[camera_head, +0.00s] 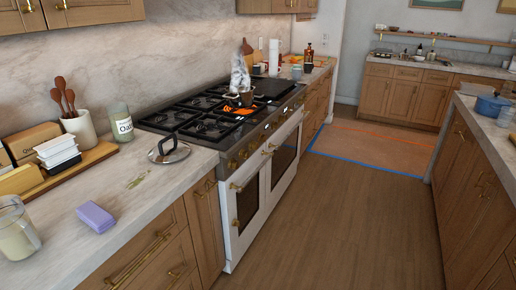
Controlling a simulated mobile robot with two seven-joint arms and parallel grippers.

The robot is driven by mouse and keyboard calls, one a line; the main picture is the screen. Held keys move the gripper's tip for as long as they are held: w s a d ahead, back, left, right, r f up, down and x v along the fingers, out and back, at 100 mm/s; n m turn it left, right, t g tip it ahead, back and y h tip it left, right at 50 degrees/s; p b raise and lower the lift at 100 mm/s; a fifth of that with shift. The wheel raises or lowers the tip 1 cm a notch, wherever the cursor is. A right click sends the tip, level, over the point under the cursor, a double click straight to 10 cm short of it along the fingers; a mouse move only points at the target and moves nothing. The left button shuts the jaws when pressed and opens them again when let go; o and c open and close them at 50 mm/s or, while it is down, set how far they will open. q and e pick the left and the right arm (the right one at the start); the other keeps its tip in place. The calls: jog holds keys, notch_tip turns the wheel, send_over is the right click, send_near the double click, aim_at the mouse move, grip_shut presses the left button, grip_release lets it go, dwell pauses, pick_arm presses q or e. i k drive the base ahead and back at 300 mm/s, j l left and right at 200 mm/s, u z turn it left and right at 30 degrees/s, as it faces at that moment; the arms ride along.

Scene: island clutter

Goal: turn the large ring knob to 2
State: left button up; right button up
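A white range cooker (250,205) with a black gas cooktop (183,127) stands in the middle of the left counter run. Several small brass knobs (243,154) line its front panel. They are too small to tell which is the large ring knob or to read any numbers. A small pot (232,99) stands on the cooktop, with grey smoke (240,72) above it and an orange glow (244,110) beside it. Neither of my grippers is in view.
A pot lid (172,152), a purple sponge (95,217) and an oats jar (121,124) are on the near counter. Brass handles (240,187) stick out from the oven doors. The wooden floor (335,225) is clear up to the island (472,190) at right.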

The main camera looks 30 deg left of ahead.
aim_at(255, 146)
jog(key=u, duration=0.55)
jog(key=i+u, duration=0.5)
jog(key=i+l+u, duration=0.3)
jog(key=u, duration=0.2)
jog(key=i+l+u, duration=0.2)
jog(key=i+l, duration=1.1)
jog(key=i, duration=0.05)
